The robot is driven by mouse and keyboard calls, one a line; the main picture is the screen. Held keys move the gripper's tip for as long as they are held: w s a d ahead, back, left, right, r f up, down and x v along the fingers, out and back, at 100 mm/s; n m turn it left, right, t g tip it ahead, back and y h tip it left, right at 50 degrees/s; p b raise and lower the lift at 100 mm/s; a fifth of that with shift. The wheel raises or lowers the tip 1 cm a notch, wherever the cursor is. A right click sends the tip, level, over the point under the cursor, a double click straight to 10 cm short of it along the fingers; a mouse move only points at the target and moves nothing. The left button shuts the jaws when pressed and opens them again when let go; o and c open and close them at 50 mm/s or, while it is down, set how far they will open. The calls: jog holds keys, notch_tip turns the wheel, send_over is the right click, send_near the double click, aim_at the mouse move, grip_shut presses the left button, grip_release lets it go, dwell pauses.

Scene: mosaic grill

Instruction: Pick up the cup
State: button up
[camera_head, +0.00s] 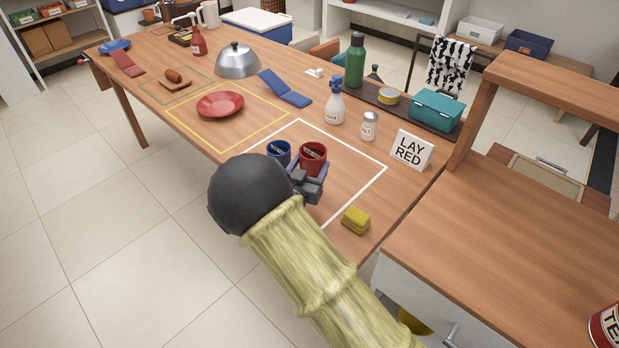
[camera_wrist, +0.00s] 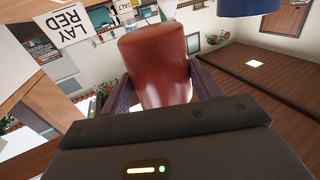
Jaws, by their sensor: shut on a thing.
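A red cup (camera_head: 313,158) stands upright in the head view, inside the white outlined square (camera_head: 372,182) near the table's front side. A blue cup (camera_head: 279,151) is just left of it. My gripper (camera_head: 309,180) is shut on the red cup, with a finger on each side of it. In the wrist view the red cup (camera_wrist: 156,68) fills the space between the fingers, and part of the blue cup (camera_wrist: 248,6) shows at the top. I cannot tell whether the red cup touches the table; its lower part is hidden by my gripper.
A yellow sponge (camera_head: 356,220) lies right of my gripper. A red plate (camera_head: 220,104) sits in the yellow square. A wooden counter (camera_head: 510,245) is at right.

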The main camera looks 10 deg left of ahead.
aim_at(308, 161)
jog(key=shift+r, duration=1.5)
